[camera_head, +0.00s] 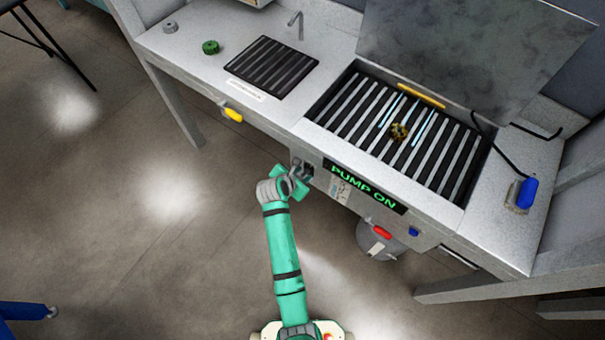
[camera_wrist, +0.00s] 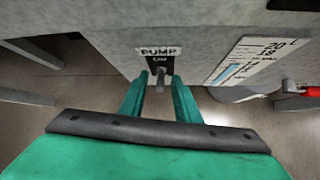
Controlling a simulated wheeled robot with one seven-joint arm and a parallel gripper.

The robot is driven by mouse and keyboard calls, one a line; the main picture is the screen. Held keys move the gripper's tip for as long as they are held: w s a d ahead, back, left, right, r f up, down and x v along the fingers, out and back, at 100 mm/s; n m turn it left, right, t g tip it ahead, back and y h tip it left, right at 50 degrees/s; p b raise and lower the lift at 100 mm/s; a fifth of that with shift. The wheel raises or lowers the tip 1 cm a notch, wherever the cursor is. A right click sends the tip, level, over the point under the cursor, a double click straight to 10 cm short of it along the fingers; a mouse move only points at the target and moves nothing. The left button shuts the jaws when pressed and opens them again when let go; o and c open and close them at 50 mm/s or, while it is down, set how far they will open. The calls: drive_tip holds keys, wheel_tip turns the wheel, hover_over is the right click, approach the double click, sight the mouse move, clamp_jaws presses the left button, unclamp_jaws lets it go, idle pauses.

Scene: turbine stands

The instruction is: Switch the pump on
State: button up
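The pump switch (camera_wrist: 160,76) is a small grey lever under a white label reading "PUMP" on the bench's front face, in the wrist view. A lit display (camera_head: 363,186) on the bench front reads "PUMP ON" in green in the head view. My gripper (camera_wrist: 160,92) is at the front face, pointing at the switch. Its two green fingers are apart, one on each side of the lever. I cannot tell whether either finger touches it. In the head view my gripper (camera_head: 300,172) is just left of the display and partly hides the switch area.
The bench has a slatted basin (camera_head: 455,186) with a raised lid (camera_head: 470,45). A red handle (camera_head: 382,231) and blue knob (camera_head: 413,231) are below the display. A yellow handle (camera_head: 233,115) sticks out further left. A bucket (camera_head: 378,246) stands below. The floor at left is open.

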drive_tip(key=v, duration=1)
idle(0.3)
drive_tip(key=s+d+f+m+t+y, duration=0.1)
drive_tip(key=s+m+t+y, duration=0.1)
drive_tip(key=s+m, duration=0.45)
drive_tip(key=s+d+f+m+t+y, duration=0.15)
drive_tip(key=s+m, duration=0.25)
drive_tip(key=s, duration=0.5)
drive_tip(key=s+r+m+t, duration=0.4)
drive_tip(key=s+r+m, duration=1.2)
drive_tip(key=shift+s+d+r+t, duration=0.25)
drive_tip(key=shift+s+r+t, duration=0.05)
drive_tip(key=shift+s+t, duration=0.1)
